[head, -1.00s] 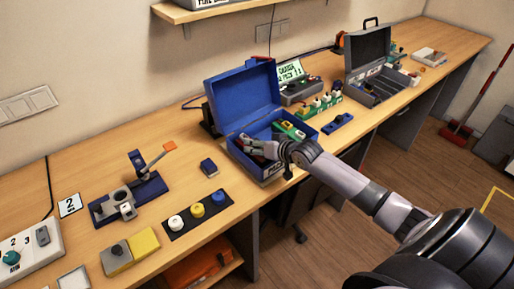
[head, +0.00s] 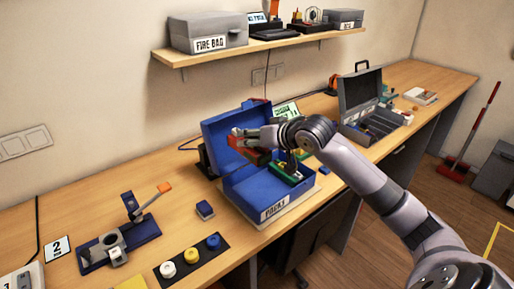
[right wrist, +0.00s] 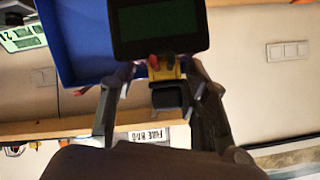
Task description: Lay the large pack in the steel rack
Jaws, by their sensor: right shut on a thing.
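My right gripper (head: 245,138) is shut on a pack (head: 257,151), which I take to be the large pack, and holds it above the open blue box (head: 270,213) marked TODAY. The pack's side looks red in the head view; my fingers hide part of it. In the right wrist view a dark block with a green panel (right wrist: 158,25) and a yellow connector (right wrist: 165,70) shows beyond and between the fingers. A green-topped thing (head: 290,174) lies inside the box. I cannot pick out the steel rack with certainty. My left gripper is not in view.
A wall shelf (head: 260,42) carries a grey FIRE BAG box (head: 207,33), dark equipment and another grey box (head: 343,18). An open grey case (head: 362,95) stands further right on the bench. A clamp-like stand (head: 120,240) and a button panel (head: 192,257) are at front left.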

